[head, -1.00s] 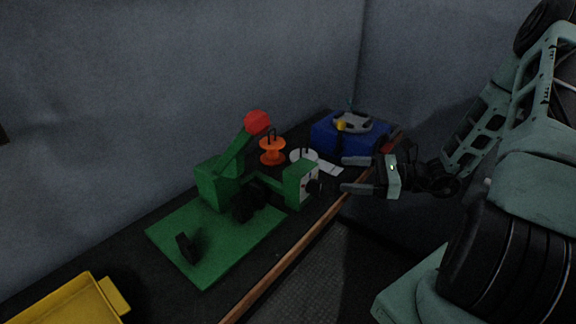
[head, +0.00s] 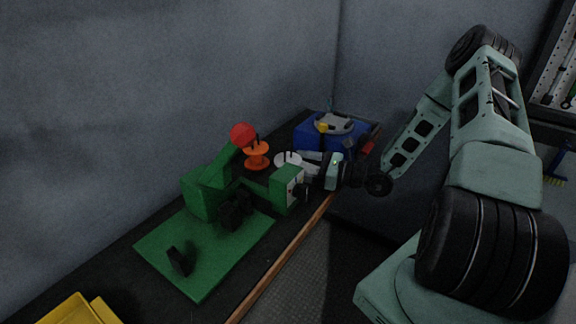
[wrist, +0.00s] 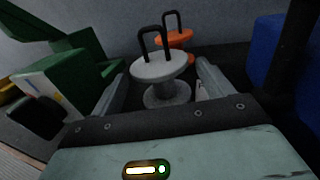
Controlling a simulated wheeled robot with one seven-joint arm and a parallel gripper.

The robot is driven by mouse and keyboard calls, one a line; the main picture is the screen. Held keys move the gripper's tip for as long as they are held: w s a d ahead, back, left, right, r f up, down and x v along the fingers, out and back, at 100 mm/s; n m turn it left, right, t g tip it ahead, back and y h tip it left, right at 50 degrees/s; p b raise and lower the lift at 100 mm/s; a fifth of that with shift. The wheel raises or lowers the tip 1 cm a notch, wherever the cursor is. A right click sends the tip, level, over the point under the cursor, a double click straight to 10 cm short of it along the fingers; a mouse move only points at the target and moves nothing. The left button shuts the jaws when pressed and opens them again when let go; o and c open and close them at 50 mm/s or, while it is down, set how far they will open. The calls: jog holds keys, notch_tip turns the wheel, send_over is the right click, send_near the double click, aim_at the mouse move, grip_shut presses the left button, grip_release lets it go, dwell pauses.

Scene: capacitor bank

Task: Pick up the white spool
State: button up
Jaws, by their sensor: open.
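The white spool (wrist: 160,70) stands upright in the wrist view, with a black wire loop on its top. It sits between and just beyond the fingertips of my gripper (wrist: 160,82), which is open and empty. In the head view the white spool (head: 288,160) shows partly, behind the green machine and beside my gripper (head: 310,167). Its lower part is hidden there. I cannot tell whether either finger touches it.
An orange spool (wrist: 176,40) with a black loop stands just behind the white one. A green machine (head: 210,190) is close on the left and a blue box (head: 316,134) on the right. A yellow tray (head: 72,310) lies at the near left. The bench has a wooden front edge (head: 290,252).

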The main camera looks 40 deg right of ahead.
aim_at(283, 161)
jog(key=p+x, duration=0.1)
jog(key=x, duration=0.3)
jog(key=shift+w+a+p, duration=0.1)
jog(key=shift+a+p, duration=0.05)
jog(key=shift+p, duration=0.25)
jog(key=shift+w+a+f, duration=0.1)
jog(key=shift+w+a, duration=0.15)
jog(key=shift+w, duration=0.15)
jog(key=c, duration=0.8)
